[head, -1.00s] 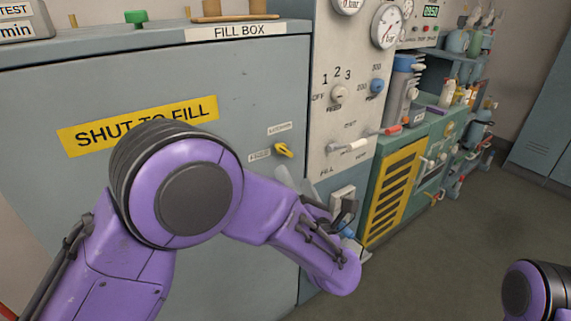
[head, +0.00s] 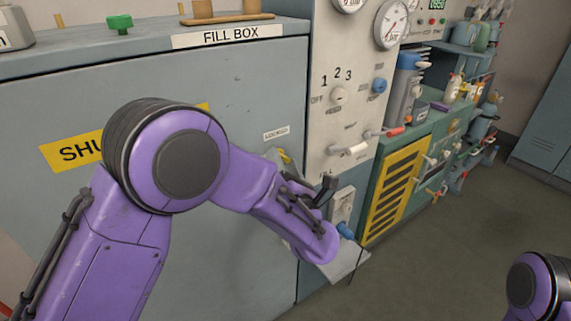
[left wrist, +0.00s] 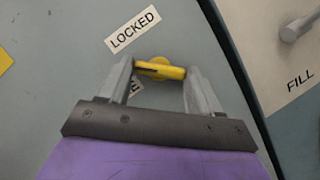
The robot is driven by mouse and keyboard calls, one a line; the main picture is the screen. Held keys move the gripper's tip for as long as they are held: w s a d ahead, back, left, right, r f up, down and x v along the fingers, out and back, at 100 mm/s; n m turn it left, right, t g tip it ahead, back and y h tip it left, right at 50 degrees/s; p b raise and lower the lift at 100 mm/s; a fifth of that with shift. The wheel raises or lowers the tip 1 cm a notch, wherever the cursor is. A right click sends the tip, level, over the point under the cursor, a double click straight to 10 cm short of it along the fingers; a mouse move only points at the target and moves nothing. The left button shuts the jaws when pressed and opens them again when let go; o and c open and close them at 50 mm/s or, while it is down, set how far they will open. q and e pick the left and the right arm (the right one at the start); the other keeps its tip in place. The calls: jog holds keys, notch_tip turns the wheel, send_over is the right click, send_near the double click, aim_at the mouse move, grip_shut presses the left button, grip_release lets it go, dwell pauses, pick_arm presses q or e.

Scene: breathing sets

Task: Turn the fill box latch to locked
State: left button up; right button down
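The yellow fill box latch (left wrist: 160,70) shows in the left wrist view, its bar lying roughly level in the picture. A LOCKED label (left wrist: 133,29) is above it; a second label below is mostly hidden. My left gripper (left wrist: 159,76) is open, with one finger on each side of the latch, close to the bar's ends. I cannot tell whether they touch. In the head view only a bit of the latch (head: 286,157) shows behind my left gripper (head: 279,160). My right gripper is out of view.
The grey fill box front (head: 60,220) stands close behind my left arm. A white panel (head: 345,105) with knobs and gauges adjoins it on the right. A green cabinet with a yellow grille (head: 395,190) stands beyond.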

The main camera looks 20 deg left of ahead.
pick_arm(q)
jog(key=shift+s+a+r+m+g+h+p, duration=0.1)
jog(key=shift+m+g+h+p, duration=0.3)
jog(key=shift+m+p, duration=1)
jog(key=shift+w+d+r+m+g+h+p, duration=0.15)
jog(key=shift+m+h+p, duration=0.7)
jog(key=shift+m, duration=0.95)
jog(key=shift+s+a+r+m+g+h+p, duration=0.15)
jog(key=shift+m+h+p, duration=0.3)
jog(key=shift+m+p, duration=0.95)
jog(key=shift+m, duration=0.3)
jog(key=o, duration=1.1)
jog(key=shift+f, duration=0.1)
jog(key=shift+c, duration=0.2)
